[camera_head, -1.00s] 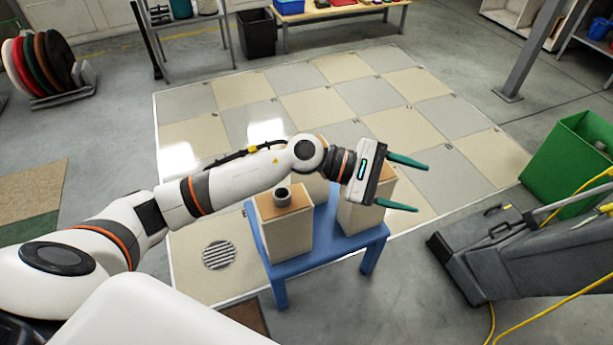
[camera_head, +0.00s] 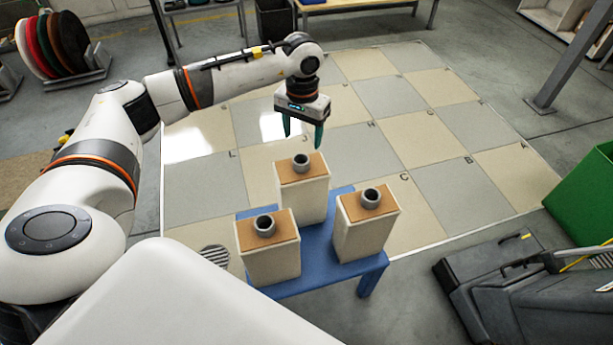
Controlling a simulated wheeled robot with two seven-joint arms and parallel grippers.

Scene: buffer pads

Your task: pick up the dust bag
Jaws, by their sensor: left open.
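Three cream dust bags with orange-brown tops and grey round collars stand upright on a small blue table (camera_head: 318,243). One is at the back (camera_head: 303,197), one at the front left (camera_head: 270,262) and one at the right (camera_head: 366,232). My left gripper (camera_head: 303,141) points down with its two green fingers apart and empty. In the picture it is just above the back bag's collar and looks apart from it. My right gripper is not in view.
A tiled floor (camera_head: 412,134) lies behind the table, mostly clear. A dark grey floor machine (camera_head: 490,275) and a green bin (camera_head: 590,200) stand at the right. A rack of coloured discs (camera_head: 52,48) is at the back left.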

